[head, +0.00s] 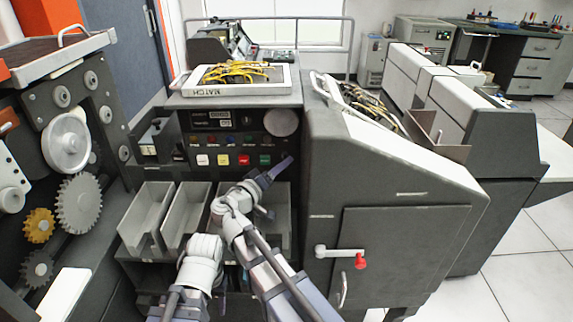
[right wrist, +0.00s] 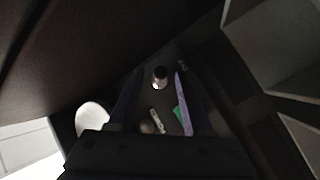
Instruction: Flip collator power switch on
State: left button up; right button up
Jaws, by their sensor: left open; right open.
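The collator's dark control panel (head: 235,145) stands at centre in the head view, with several coloured buttons, a display and a round pale dial (head: 281,122). My right gripper (head: 284,165) is at the panel's lower right, beside the green button (head: 265,160). In the right wrist view its open fingers (right wrist: 158,100) straddle a small metal switch-like part (right wrist: 160,77), apart from it as far as I can see. I cannot read a label or its position. My left gripper (head: 222,303) is low in front of the card bins, partly hidden by its own wrist, and holds nothing visible.
Grey card bins (head: 150,215) lie below the panel. A tray of yellow wires (head: 245,88) sits on top. A grey cabinet with a red-knobbed handle (head: 361,260) stands close on the right. Gears (head: 80,203) are on the left machine.

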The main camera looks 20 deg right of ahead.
jog(key=shift+c, duration=0.4)
grip_shut()
jog(key=shift+r, duration=0.1)
jog(key=shift+w+d+r+n+g+y+p, duration=0.15)
jog(key=shift+r+n+g+y+p, duration=0.9)
jog(key=shift+p, duration=2.1)
jog(key=shift+w+a+r+n+g+y+p, duration=0.15)
jog(key=shift+n+g+y+p, duration=0.5)
jog(key=shift+g+p, duration=1.7)
jog(key=shift+w+d+r+n+g+y+p, duration=0.1)
jog(key=shift+r+n+g+y+p, duration=0.55)
jog(key=shift+p, duration=3.25)
jog(key=shift+y, duration=0.25)
